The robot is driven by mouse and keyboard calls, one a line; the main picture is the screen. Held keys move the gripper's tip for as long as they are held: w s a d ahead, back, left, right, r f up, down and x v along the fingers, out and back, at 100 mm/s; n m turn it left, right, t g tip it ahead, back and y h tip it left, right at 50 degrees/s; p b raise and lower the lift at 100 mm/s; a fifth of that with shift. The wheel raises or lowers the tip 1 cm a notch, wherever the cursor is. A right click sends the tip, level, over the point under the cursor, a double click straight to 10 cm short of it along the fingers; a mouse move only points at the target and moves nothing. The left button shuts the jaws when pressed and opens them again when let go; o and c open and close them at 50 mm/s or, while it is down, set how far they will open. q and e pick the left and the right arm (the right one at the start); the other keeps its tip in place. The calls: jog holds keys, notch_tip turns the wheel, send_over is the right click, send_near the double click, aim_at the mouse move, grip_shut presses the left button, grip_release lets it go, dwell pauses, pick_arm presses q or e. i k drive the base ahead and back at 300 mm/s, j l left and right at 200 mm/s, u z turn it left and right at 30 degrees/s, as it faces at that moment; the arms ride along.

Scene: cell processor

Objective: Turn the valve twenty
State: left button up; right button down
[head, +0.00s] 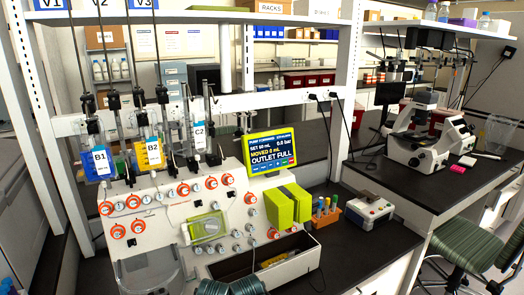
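The cell processor's white sloped panel (160,208) stands on the bench at the left and centre. It carries several valves with orange rings, among them a far-left valve (106,208), a lower-left valve (118,231), an upper-middle valve (183,189) and a right valve (250,198). Their numbers are too small to read, so I cannot tell which is valve twenty. A screen (270,151) with a yellow-green frame reads "MOVED 0 mL" and "OUTLET FULL". Bags B1 (100,163), B2 (154,154) and C2 (199,137) hang above the panel. Neither gripper is in view.
A green block (288,206) sits right of the panel, above an open trough (262,262). An orange tube rack (325,214) and a small grey device (369,212) stand on the dark bench. A microscope (425,135) and a striped chair (466,245) are at the right.

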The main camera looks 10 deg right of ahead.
aim_at(254, 242)
jog(key=l+u, duration=0.35)
jog(key=l, duration=0.6)
jog(key=l+u, duration=0.3)
jog(key=l, duration=0.65)
jog(key=k+l, duration=0.15)
jog(key=i+j, duration=0.1)
